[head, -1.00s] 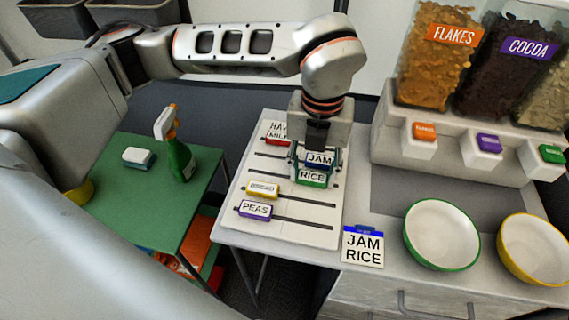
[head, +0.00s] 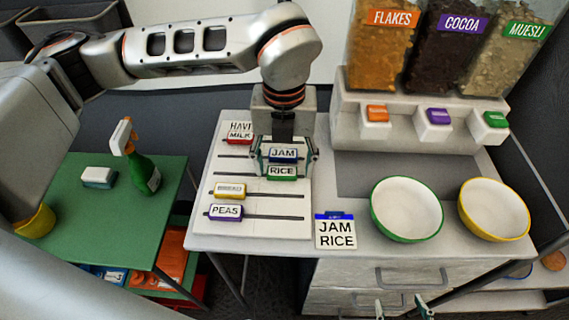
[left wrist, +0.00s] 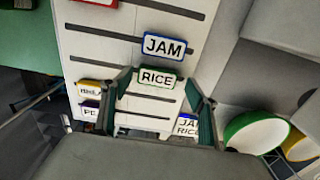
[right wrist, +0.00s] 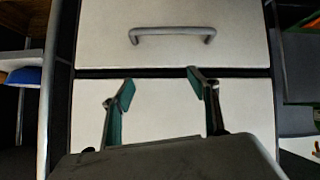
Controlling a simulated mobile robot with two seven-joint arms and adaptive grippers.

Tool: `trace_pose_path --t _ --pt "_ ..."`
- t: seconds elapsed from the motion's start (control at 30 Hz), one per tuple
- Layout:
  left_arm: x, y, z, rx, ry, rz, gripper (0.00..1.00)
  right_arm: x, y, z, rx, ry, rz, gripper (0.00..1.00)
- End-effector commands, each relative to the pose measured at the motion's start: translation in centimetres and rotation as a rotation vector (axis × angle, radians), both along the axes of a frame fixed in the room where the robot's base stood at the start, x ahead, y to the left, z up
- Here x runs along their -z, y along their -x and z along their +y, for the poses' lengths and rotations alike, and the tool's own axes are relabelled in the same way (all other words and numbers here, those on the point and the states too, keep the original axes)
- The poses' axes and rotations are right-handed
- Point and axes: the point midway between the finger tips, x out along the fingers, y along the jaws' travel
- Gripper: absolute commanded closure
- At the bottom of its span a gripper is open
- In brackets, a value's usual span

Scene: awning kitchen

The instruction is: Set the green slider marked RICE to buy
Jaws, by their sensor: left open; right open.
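The green RICE slider (head: 282,172) is toward the right end of its slot on the white board (head: 262,229), just below the blue JAM slider (head: 284,154). In the left wrist view RICE (left wrist: 157,78) lies between my fingers, below JAM (left wrist: 164,46). My left gripper (head: 286,155) is open over the board, with one finger on each side of these two labels; I cannot tell whether they touch. The board's upper right is hidden behind my left arm; the HAVE heading (head: 241,126) shows at left. My right gripper (head: 402,302) is open and empty before the drawers.
Red MILK (head: 239,139), yellow BREAD (head: 230,190) and purple PEAS (head: 225,212) sliders sit at left. A JAM RICE card (head: 336,234) stands at the counter edge. Green-rimmed (head: 406,210) and yellow-rimmed (head: 494,210) bowls are right, below the dispensers. A spray bottle (head: 143,172) stands left.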

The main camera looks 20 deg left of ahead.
Motion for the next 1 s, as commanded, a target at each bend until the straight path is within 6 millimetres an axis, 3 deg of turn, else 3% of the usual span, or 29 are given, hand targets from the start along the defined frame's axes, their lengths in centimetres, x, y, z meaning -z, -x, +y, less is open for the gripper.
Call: trace_pose_path --t 0.5,0.7,1.0 --pt "-9.5 -0.1 -0.1 0.0 0.002 -0.005 0.4 0.2 0.2 -0.1 0.003 0.0 0.005 0.4" --pt "-11.1 0.0 -0.1 0.002 0.001 -0.002 0.4 0.2 0.2 -0.1 0.004 0.0 0.006 0.4" --pt "-11.3 0.0 -0.1 0.002 0.002 -0.001 0.4 0.2 0.2 -0.1 0.003 0.001 0.006 0.4"
